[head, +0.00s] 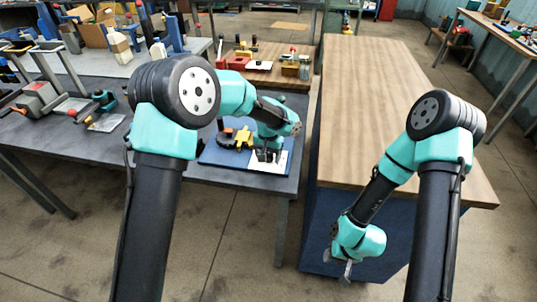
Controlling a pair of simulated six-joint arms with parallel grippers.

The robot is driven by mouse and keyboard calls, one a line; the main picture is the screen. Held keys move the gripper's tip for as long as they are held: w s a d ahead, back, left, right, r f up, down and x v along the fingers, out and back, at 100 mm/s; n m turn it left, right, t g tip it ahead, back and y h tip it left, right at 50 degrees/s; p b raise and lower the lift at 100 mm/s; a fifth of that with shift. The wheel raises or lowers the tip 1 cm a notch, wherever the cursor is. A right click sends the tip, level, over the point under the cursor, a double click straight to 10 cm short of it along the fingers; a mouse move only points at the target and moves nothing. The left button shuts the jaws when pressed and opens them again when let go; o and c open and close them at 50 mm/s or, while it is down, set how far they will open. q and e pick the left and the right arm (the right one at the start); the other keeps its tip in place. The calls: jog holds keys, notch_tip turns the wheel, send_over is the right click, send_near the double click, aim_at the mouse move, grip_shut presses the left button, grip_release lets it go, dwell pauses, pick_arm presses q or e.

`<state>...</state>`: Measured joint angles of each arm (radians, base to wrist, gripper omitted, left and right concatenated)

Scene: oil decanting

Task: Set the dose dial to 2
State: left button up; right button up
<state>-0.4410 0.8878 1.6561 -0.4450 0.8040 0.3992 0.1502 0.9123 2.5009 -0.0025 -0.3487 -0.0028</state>
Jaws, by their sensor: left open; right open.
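I cannot make out the dose dial or its numbers; it is too small or hidden by my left arm. My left gripper (268,155) points down over a white plate (283,160) on a blue mat (214,155) at the front right of the grey table. It is open; I cannot tell whether anything lies between its fingers. My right gripper (346,270) is open and empty, hanging low in front of the wooden table.
A yellow item (243,138) stands on the mat just left of my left gripper. The wooden table (375,100) at right is bare. Red items (258,65) and jars (290,66) stand on a board behind. A grey-red device (42,98) sits at far left.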

pick_arm(q)
jog(key=c, duration=0.9)
jog(key=shift+m, duration=0.4)
jog(key=m, duration=1.1)
jog(key=shift+w, duration=0.1)
jog(key=shift+r, duration=0.1)
dwell(0.3)
jog(key=o, duration=0.9)
